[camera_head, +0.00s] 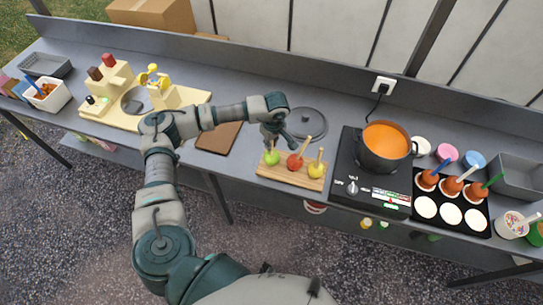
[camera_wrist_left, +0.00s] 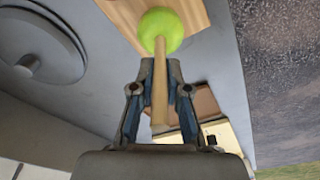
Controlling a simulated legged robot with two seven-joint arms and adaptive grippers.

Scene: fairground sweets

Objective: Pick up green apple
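The green apple (camera_head: 272,158) stands on a wooden board (camera_head: 290,178) with its stick pointing up, left of a red apple (camera_head: 294,161) and a yellow apple (camera_head: 317,170). My left gripper (camera_head: 270,142) is right above the green apple. In the left wrist view the green apple (camera_wrist_left: 161,30) sits just beyond the fingertips of my left gripper (camera_wrist_left: 161,66). Its wooden stick runs between the two fingers, which look closed on it. The apple still appears to be at the board (camera_wrist_left: 119,14). My right gripper is not in view.
A dark round lid (camera_head: 307,123) lies behind the board. A hob (camera_head: 352,172) with an orange-filled pot (camera_head: 384,160) stands to the right. A brown board (camera_head: 217,138) lies to the left. The table's front edge is close to the apples.

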